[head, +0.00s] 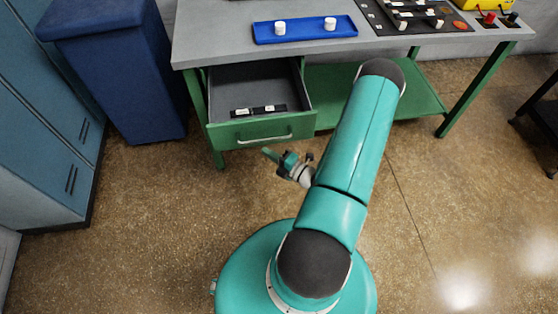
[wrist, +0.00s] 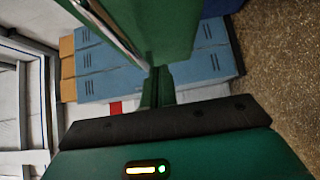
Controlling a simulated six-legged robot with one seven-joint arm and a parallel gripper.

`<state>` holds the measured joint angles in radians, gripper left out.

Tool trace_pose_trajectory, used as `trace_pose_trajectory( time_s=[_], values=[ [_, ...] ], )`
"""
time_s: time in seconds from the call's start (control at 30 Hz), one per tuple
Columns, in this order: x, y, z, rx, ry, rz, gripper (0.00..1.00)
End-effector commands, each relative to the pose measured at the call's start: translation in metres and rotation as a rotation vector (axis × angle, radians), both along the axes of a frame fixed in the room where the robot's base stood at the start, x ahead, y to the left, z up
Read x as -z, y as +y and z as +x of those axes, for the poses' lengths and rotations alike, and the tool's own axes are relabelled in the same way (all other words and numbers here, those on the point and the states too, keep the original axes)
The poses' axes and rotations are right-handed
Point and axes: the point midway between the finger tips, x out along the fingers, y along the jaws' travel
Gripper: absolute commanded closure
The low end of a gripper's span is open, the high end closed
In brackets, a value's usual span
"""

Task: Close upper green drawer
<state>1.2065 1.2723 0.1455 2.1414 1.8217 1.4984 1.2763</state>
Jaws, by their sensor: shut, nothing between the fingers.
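The upper green drawer (head: 262,133) is pulled open from under the grey-topped workbench in the head view. Its front has a pale bar handle (head: 264,138), and a dark strip with small white pieces lies inside. My gripper (head: 268,153) is just in front of and below the drawer front, near the handle. I cannot tell if it touches the drawer. In the wrist view my gripper fingers (wrist: 157,85) are shut and empty, close to the green drawer front (wrist: 165,25) and its metal handle (wrist: 108,28), which fill the top.
The workbench (head: 215,38) carries a blue tray (head: 300,37) with two white cylinders. A blue bin (head: 120,75) stands left of it, beside blue lockers (head: 45,110). A green lower shelf (head: 330,95) lies right of the drawer. The floor in front is clear.

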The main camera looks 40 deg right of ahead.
Motion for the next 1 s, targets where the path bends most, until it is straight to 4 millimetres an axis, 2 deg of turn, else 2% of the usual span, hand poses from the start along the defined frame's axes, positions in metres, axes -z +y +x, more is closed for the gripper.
trace_pose_trajectory(
  time_s=[0.13, 0.33, 1.0],
  values=[
    [0.0, 0.006, 0.029, -0.002, -0.002, 0.0, 1.0],
    [0.0, -0.01, 0.05, 0.0, -0.001, -0.001, 1.0],
    [0.0, -0.018, 0.062, 0.001, 0.0, -0.001, 1.0]
  ],
)
